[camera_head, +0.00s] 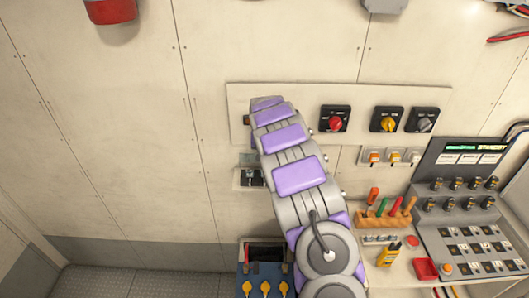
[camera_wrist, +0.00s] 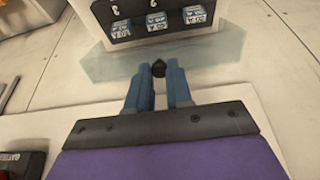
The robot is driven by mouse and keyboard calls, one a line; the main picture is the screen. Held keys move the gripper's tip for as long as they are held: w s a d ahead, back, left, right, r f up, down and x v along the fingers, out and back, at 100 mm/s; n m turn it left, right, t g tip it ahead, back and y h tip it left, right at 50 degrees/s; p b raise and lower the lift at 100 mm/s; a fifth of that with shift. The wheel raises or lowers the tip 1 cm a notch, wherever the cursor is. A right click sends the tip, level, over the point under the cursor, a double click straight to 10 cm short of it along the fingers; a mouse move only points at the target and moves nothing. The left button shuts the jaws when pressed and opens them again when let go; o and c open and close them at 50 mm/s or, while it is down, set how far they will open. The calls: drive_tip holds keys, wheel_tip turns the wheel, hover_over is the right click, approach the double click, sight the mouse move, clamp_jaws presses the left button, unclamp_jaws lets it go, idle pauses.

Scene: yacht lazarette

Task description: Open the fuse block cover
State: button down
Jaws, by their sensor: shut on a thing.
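The fuse block (camera_wrist: 150,28) is at the top of the wrist view, a pale housing with a row of blue-and-white fuses bare in front. Its clear, bluish cover (camera_wrist: 215,62) extends from the block's edge toward me, off the fuses. My gripper's blue fingers (camera_wrist: 160,72) are shut on the small dark knob (camera_wrist: 159,67) of the cover. In the head view, the fuse block (camera_head: 247,182) sits low on the wall, left of my arm, with the clear cover (camera_head: 247,158) above it. My arm hides the gripper there.
A wall panel with a red rotary switch (camera_head: 335,119) and a yellow one (camera_head: 387,120) lies right of my arm. A tool rack (camera_head: 384,217) and a console (camera_head: 470,215) stand at the lower right. A box with yellow valves (camera_head: 265,288) is below.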

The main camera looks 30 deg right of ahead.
drive_tip(key=c, duration=1)
unclamp_jaws()
drive_tip(key=shift+w+d, duration=0.1)
drive_tip(key=shift+c, duration=0.2)
drive_tip(key=b+v, duration=0.1)
drive_tip(key=v, duration=1.6)
drive_tip(key=shift+b, duration=0.4)
